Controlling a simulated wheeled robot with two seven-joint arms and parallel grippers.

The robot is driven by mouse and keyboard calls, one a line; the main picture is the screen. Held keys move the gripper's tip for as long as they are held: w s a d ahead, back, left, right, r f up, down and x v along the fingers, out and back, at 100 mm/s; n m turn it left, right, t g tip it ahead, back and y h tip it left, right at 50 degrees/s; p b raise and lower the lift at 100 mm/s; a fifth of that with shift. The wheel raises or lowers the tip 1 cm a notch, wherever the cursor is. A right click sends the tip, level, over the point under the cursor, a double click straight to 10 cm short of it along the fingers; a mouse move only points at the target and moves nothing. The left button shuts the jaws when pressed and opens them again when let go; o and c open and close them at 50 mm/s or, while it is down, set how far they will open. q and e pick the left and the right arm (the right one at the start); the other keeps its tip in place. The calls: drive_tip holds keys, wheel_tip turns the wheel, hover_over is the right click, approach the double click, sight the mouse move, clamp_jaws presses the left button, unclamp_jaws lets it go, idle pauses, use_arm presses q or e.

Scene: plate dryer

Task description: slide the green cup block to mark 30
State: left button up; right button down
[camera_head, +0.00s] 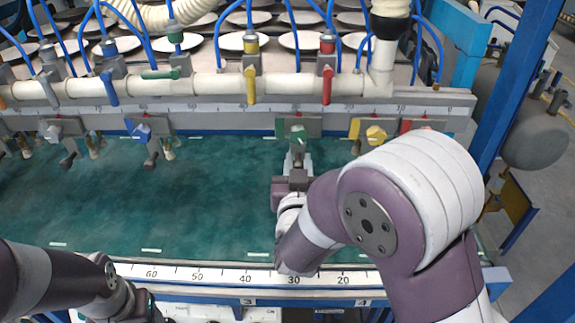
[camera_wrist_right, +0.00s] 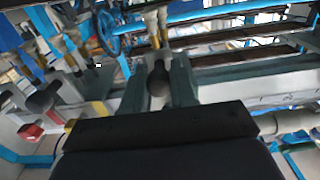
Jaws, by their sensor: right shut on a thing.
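The green cup block (camera_head: 312,127) sits on the back rail, below the upper scale (camera_head: 225,108). It stands left of the upper scale's 10 mark, about level with the front ruler's 30; its exact reading is too small to tell. My right gripper (camera_head: 298,157) reaches up to it from the front and is shut on its dark knob. In the right wrist view the knob (camera_wrist_right: 159,84) stands between the two fingers. My left gripper (camera_head: 140,307) is low at the front left, apart from the blocks; its jaws are not clear.
The yellow cup block (camera_head: 358,128) is close on the right, with a red one (camera_head: 405,126) beyond, partly behind my right arm. A blue block (camera_head: 145,127) hangs well to the left, leaving rail between. The front ruler (camera_head: 220,275) edges the green bed (camera_head: 215,200).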

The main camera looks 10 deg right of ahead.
drive_tip(key=shift+w+a, duration=0.1)
drive_tip(key=shift+a, duration=0.2)
drive_tip(key=c, duration=0.9)
unclamp_jaws()
drive_tip(key=shift+d, duration=0.1)
drive_tip(key=v, duration=1.2)
drive_tip(key=shift+s, duration=0.4)
